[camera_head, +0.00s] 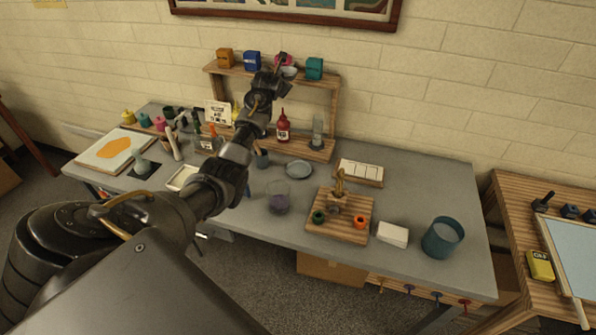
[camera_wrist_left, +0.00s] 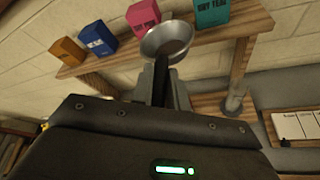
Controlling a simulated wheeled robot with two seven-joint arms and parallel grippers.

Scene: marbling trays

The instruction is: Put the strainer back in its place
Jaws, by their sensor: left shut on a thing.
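The strainer (camera_wrist_left: 168,40) is a small round metal bowl on a dark handle, seen in the left wrist view. My left gripper (camera_wrist_left: 163,88) is shut on its handle. The bowl appears between the pink box (camera_wrist_left: 143,17) and the teal box (camera_wrist_left: 211,11), overlapping the edge of the upper shelf (camera_wrist_left: 105,64). I cannot tell whether it touches the shelf. In the head view the strainer's pale bowl (camera_head: 289,72) shows beside my left gripper (camera_head: 283,60), up at the shelf's height. My right gripper is not in view.
The wooden rack (camera_head: 333,98) stands at the back of the grey table (camera_head: 420,190). A blue box (camera_head: 252,60) and an orange box (camera_head: 224,58) stand on its upper shelf. A red bottle (camera_head: 283,128) and a glass cylinder (camera_head: 317,135) stand below.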

